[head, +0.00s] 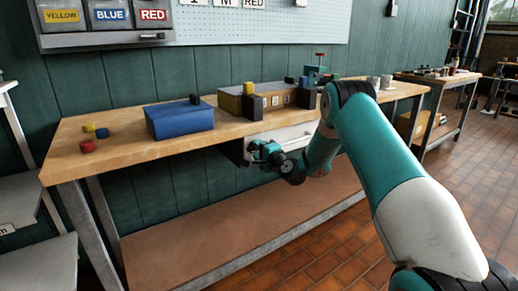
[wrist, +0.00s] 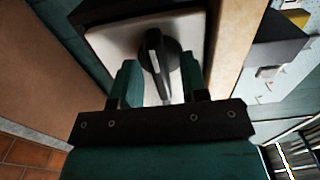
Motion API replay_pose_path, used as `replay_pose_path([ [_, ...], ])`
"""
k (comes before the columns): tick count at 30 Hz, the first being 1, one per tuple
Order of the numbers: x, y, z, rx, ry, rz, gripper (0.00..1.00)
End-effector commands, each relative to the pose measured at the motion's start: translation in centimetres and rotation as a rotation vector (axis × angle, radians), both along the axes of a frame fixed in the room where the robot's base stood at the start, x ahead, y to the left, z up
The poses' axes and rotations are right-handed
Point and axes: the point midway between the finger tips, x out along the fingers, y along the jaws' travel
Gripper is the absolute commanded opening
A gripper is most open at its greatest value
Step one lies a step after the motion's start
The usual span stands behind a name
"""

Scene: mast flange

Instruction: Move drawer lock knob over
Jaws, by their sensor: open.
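The drawer lock knob (wrist: 157,55) is black with a pale line on it. In the wrist view it sits on the white drawer front (wrist: 110,42), between my gripper's two teal fingers (wrist: 162,80). The fingers are open, one on each side of the knob, with gaps visible beside it. In the head view my gripper (head: 254,150) is at the left part of the drawer front (head: 285,137) under the bench top. There the knob is hidden behind my gripper.
The wooden bench top (head: 120,145) runs just above the drawer. Red, yellow and blue pieces lie at the left end. A lower shelf (head: 200,225) spans below.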

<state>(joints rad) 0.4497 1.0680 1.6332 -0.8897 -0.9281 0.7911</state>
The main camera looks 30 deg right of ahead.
Motion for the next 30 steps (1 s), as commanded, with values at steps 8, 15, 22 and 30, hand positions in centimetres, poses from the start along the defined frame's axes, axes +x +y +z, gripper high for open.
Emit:
replay_pose_path([
  [8, 0.23, 0.00, 0.00, 0.001, 0.000, 0.000, 0.40],
  [15, 0.21, -0.02, 0.01, 0.001, 0.000, -0.001, 0.00],
  [22, 0.20, -0.03, -0.05, -0.009, 0.000, -0.001, 0.00],
  [30, 0.21, -0.06, -0.25, -0.113, -0.005, -0.002, 0.00],
])
